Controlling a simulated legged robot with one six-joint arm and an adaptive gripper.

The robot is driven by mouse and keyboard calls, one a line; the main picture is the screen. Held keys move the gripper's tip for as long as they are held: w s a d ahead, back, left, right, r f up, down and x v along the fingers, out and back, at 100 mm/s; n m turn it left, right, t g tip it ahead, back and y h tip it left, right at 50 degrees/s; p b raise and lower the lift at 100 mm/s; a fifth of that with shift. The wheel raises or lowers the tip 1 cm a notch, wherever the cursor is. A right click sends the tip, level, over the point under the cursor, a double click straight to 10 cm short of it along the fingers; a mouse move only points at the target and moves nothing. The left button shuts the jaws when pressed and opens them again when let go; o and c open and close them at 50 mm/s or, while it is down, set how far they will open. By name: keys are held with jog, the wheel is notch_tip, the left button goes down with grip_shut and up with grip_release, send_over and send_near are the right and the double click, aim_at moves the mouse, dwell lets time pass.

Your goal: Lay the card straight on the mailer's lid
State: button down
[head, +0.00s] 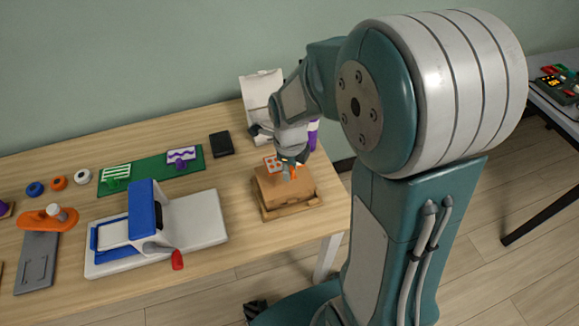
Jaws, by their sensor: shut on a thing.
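The mailer (291,198) is a small brown cardboard box near the table's right front corner, with its lid facing up. A small white card with orange marks (272,163) shows at the lid's back left edge, beside my gripper (289,174). My gripper points down over the lid and is shut on the card. The fingers and wrist hide part of the card. I cannot tell whether the card touches the lid or how straight it lies.
The mailer stands on a flat wooden base (294,213). To its left is a white and blue machine (196,219) with a red handle. Behind are a black block (221,144), a green mat (143,174) and a white stand (260,88). Bare table lies between machine and mailer.

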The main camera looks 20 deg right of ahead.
aim_at(290, 190)
jog(key=shift+f, duration=2.7)
jog(key=shift+f, duration=0.4)
jog(key=shift+c, duration=2.1)
grip_release()
notch_tip(290, 190, up, 12)
jog(key=shift+s+r+n, duration=0.15)
jog(key=shift+r+n, duration=0.25)
jog(key=shift+n, duration=0.2)
jog(key=s+r+n+t, duration=0.2)
jog(key=s+r+n, duration=0.3)
jog(key=n, duration=0.8)
jog(key=s+r+n+t, duration=0.3)
jog(key=s+r+n, duration=0.3)
jog(key=s+n, duration=0.3)
jog(key=n, duration=0.4)
jog(key=shift+r+t, duration=0.2)
jog(key=shift+t, duration=0.1)
